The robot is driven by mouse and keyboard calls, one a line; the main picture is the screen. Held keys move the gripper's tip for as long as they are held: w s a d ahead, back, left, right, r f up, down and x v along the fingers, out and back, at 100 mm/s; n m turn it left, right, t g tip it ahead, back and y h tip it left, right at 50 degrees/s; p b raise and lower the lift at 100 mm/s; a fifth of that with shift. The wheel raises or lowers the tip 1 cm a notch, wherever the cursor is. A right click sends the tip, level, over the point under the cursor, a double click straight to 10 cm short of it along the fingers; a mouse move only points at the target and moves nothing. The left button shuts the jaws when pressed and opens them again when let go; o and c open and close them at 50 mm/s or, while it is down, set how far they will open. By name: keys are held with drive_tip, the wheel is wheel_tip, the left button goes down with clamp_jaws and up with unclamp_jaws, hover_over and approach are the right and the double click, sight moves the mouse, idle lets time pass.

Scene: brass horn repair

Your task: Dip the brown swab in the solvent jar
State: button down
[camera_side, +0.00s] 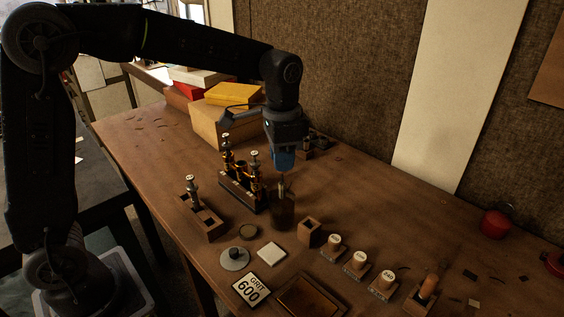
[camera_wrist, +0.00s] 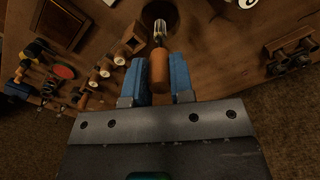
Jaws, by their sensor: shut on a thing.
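My gripper (camera_side: 284,160) has blue fingers and points down over the bench. In the wrist view my gripper (camera_wrist: 160,78) is shut on the brown handle of the swab (camera_wrist: 159,66). The swab's thin shaft and pale tip extend beyond the fingers. The solvent jar (camera_side: 283,213) is dark and stands upright directly below my gripper; its dark round shape (camera_wrist: 160,12) shows at the top of the wrist view. The swab's shaft (camera_side: 282,184) reaches down to the jar's mouth. I cannot tell whether the tip touches the liquid.
A valve block (camera_side: 240,190) with brass parts stands close left of the jar. An empty-looking wooden holder (camera_side: 310,232) is close right, with several labelled holders beyond it. A white square (camera_side: 271,253) and a grit 600 card (camera_side: 251,289) lie in front.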

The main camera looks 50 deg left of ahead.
drive_tip(key=shift+r, duration=4.05)
drive_tip(key=w+a+f+n, duration=0.6)
drive_tip(key=w+a+f, duration=0.3)
drive_tip(key=w+f, duration=0.2)
drive_tip(key=shift+w+a+f, duration=0.25)
drive_tip(key=shift+w+f, duration=0.05)
drive_tip(key=shift+f, duration=0.3)
